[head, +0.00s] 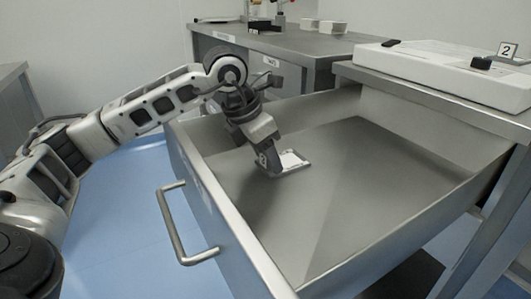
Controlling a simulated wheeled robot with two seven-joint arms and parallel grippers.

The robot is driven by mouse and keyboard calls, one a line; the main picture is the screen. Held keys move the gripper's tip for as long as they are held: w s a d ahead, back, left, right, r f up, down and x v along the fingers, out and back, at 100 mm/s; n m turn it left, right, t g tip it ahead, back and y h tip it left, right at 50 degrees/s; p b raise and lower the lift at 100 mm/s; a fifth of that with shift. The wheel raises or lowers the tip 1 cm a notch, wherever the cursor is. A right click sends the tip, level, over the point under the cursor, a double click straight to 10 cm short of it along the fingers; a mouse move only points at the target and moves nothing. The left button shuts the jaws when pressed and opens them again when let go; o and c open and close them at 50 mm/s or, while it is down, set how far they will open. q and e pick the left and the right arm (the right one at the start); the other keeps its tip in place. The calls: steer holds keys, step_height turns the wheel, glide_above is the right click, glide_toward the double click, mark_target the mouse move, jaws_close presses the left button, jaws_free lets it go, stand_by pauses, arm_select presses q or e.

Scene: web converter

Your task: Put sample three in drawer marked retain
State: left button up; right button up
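An open metal drawer (340,210) is pulled out in front of me, with a bar handle (182,225) on its front. A label on the drawer front is too oblique to read. My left gripper (280,163) reaches over the front wall, down into the drawer. A small flat white piece with a dark edge (293,160) is at its fingertips, close to the drawer floor. I cannot read any number on it, nor tell whether the fingers grip it or it rests on the floor. My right gripper is not in view.
The rest of the drawer floor is bare. A white device (440,70) and a sign reading 2 (507,50) are on the counter at the right. Another metal bench (285,42) with labelled drawers and white containers (332,27) stands behind. Blue floor shows at the left.

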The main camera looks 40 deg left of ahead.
arm_select(q)
steer(key=shift+r, duration=0.25)
steer(key=p+v, duration=0.3)
steer(key=v, duration=0.8)
steer(key=shift+s+r, duration=0.2)
steer(key=shift+r, duration=0.2)
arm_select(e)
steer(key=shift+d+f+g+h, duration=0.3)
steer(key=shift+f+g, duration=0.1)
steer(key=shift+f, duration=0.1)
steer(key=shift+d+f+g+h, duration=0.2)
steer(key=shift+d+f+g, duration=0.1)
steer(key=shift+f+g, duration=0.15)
